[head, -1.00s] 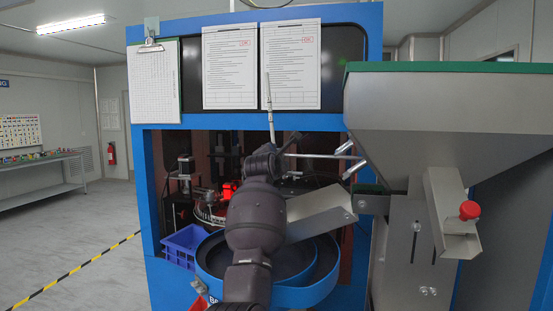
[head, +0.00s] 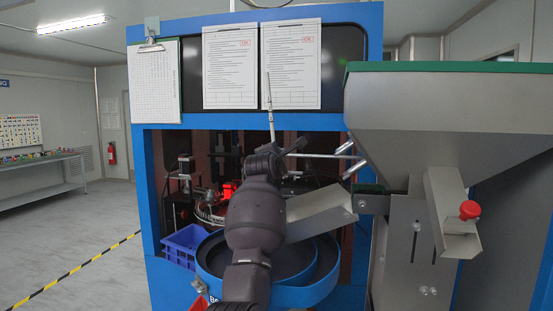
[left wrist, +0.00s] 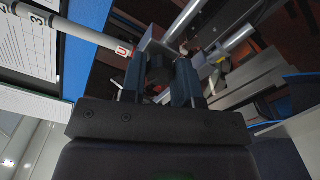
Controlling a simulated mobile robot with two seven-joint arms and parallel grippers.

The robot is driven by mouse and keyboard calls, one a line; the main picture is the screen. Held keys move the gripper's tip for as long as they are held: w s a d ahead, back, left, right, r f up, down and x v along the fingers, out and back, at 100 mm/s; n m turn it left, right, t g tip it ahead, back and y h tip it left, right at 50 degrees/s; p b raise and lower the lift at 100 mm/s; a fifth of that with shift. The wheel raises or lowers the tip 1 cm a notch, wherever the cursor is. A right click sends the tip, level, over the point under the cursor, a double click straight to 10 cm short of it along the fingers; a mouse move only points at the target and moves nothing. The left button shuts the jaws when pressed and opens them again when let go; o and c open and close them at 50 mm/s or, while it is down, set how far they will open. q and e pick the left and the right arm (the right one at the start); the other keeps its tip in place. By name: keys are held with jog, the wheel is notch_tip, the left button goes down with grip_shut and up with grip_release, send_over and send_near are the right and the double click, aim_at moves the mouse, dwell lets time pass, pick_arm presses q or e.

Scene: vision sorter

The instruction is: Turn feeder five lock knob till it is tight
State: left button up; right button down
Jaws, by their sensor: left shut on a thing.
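My left gripper (head: 276,153) is raised in front of the blue machine's opening, at the thin rods there. In the left wrist view, my left gripper (left wrist: 160,72) has its two fingers closed on a dark round knob (left wrist: 159,70), one finger on each side. The knob sits by a metal bracket where a pale rod (left wrist: 85,33) with a red and white tag ends. In the head view my own wrist hides the knob. I cannot read a feeder number on it, nor tell how tight it is. My right gripper is not in view.
A metal chute (head: 320,212) and a blue-rimmed round bowl (head: 317,292) are close to my forearm. A grey hopper (head: 450,115) with a red knob (head: 469,210) stands at the right. A blue crate (head: 181,248) is left of the bowl. Open floor lies at far left.

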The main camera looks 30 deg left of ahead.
pick_arm(q)
jog(key=shift+f+m, duration=0.1)
jog(key=shift+m, duration=15.6)
jog(key=o, duration=0.9)
